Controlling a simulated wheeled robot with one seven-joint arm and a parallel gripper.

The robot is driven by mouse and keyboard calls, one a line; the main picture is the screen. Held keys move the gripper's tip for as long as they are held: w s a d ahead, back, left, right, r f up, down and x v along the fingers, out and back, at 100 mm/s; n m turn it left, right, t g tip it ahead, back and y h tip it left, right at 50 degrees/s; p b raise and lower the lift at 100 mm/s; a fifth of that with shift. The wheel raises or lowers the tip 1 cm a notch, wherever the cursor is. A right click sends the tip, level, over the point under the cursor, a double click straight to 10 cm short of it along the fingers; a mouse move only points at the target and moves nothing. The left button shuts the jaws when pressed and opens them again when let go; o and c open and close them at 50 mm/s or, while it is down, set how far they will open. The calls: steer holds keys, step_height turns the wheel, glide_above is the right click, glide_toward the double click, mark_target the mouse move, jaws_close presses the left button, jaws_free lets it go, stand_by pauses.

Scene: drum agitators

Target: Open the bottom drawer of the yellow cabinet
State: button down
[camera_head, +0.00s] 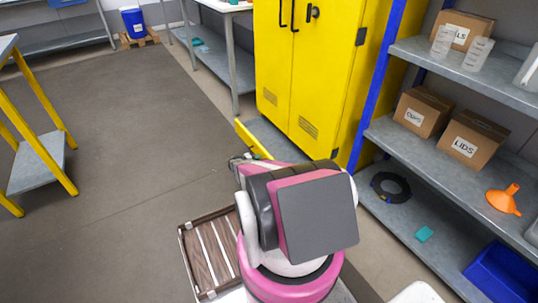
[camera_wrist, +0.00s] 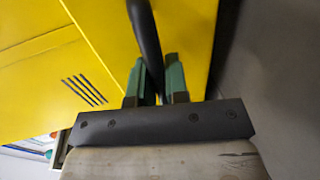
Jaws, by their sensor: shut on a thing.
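The yellow cabinet (camera_head: 313,80) stands at the back centre, with two tall doors, black handles and vent slots. Low at its base, a yellow strip (camera_head: 252,139), which looks like the front of the bottom drawer, stands out from the cabinet with a gap behind it. In the wrist view, my gripper's green fingers (camera_wrist: 158,86) are shut on a black bar handle (camera_wrist: 145,35) in front of yellow panels. In the head view my own arm hides the fingers and the handle. How far the drawer is out is hard to tell.
A grey shelf unit with a blue post (camera_head: 377,85) stands close on the right, holding boxes (camera_head: 473,138) and an orange funnel (camera_head: 503,199). A workbench (camera_head: 235,70) is left of the cabinet. A yellow-legged table (camera_head: 40,150) is far left.

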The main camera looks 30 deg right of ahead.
steer(key=f+v, duration=0.1)
steer(key=v, duration=0.7)
steer(key=shift+a+f, duration=0.3)
steer(key=shift+a, duration=0.3)
steer(key=c, duration=1.1)
jaws_free()
steer(key=shift+c, duration=0.2)
steer(key=w+v, duration=0.1)
steer(key=v, duration=0.9)
steer(key=shift+s+a, duration=0.35)
steer(key=shift+s, duration=0.1)
steer(key=shift+r, duration=0.15)
